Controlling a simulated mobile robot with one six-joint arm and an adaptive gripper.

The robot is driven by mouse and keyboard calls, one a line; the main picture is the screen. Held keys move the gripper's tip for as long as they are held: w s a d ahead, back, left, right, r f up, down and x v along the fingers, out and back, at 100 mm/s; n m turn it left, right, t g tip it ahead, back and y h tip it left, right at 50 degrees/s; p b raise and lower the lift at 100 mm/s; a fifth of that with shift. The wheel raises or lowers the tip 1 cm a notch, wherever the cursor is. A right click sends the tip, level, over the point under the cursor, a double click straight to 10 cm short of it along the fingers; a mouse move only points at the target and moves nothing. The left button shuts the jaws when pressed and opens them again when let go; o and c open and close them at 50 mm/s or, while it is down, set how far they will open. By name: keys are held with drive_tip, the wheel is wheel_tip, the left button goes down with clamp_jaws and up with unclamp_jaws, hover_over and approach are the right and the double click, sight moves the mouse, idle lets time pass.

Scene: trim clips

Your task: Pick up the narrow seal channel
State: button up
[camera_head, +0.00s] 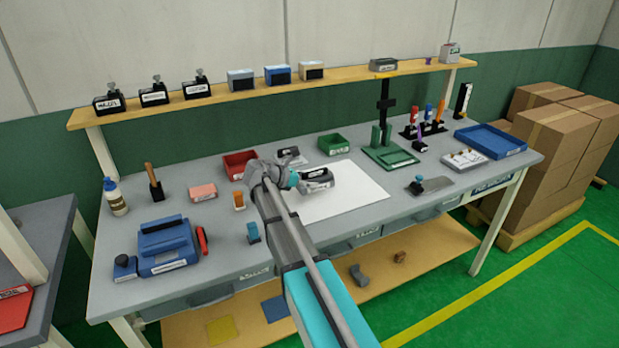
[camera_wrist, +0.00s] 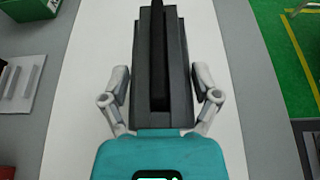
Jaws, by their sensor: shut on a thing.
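A dark grey grooved block with a black strip along its middle, which I take to be the narrow seal channel (camera_head: 318,176), is over the white sheet, with a white label on its side. It fills the middle of the wrist view (camera_wrist: 180,70). My gripper (camera_head: 298,180) is at its left end in the head view. In the wrist view my gripper (camera_wrist: 162,84) has one finger on each side of the block and is shut on it. I cannot tell whether the block's underside touches the sheet.
The white sheet (camera_head: 350,196) is otherwise bare. A red bin (camera_head: 240,163), a small labelled block (camera_head: 290,155) and a green bin (camera_head: 333,144) stand behind. A green stand (camera_head: 390,156) is at the back right. A blue device (camera_head: 166,243) sits at the left, with a blue tray (camera_head: 490,140) at the far right.

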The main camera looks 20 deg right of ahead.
drive_tip(key=s+d+r+p, duration=0.3)
drive_tip(key=s+r+p, duration=0.4)
drive_tip(key=s, duration=0.5)
drive_tip(key=shift+d+r, duration=0.35)
drive_tip(key=shift+r, duration=0.25)
